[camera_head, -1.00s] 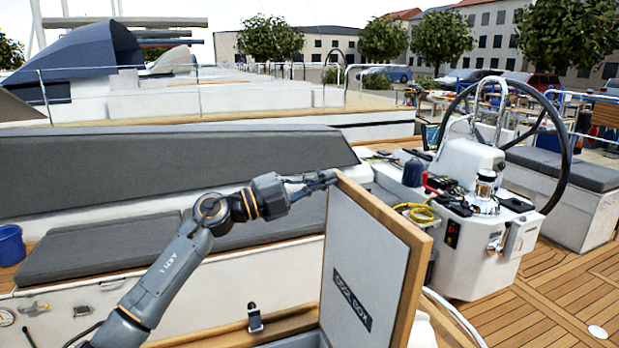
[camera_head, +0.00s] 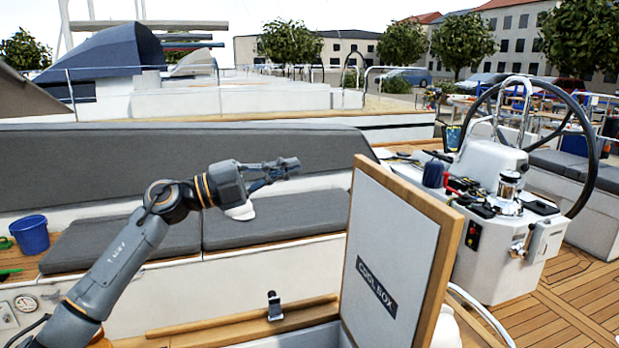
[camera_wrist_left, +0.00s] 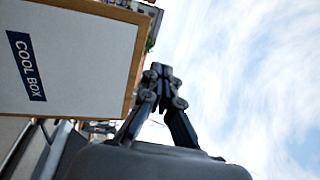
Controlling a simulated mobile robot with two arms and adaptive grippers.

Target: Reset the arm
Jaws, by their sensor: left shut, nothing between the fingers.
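My left arm comes in from the left in the head view. Its gripper (camera_head: 284,167) points right, above the grey bench cushions, shut and empty. The cool box lid (camera_head: 392,262) stands open and upright, white inside with a "COOL BOX" label and a wooden edge. The gripper is to the left of the lid's top edge and apart from it. In the left wrist view the shut fingers (camera_wrist_left: 160,72) show against the sky, with the lid (camera_wrist_left: 75,60) at the left. My right gripper does not show.
The steering pedestal (camera_head: 497,215) with the black wheel (camera_head: 590,130) stands at the right, with small items on its top. A blue bucket (camera_head: 31,236) stands at the far left. The long grey backrest (camera_head: 180,165) runs behind my arm. Space above the cushions is free.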

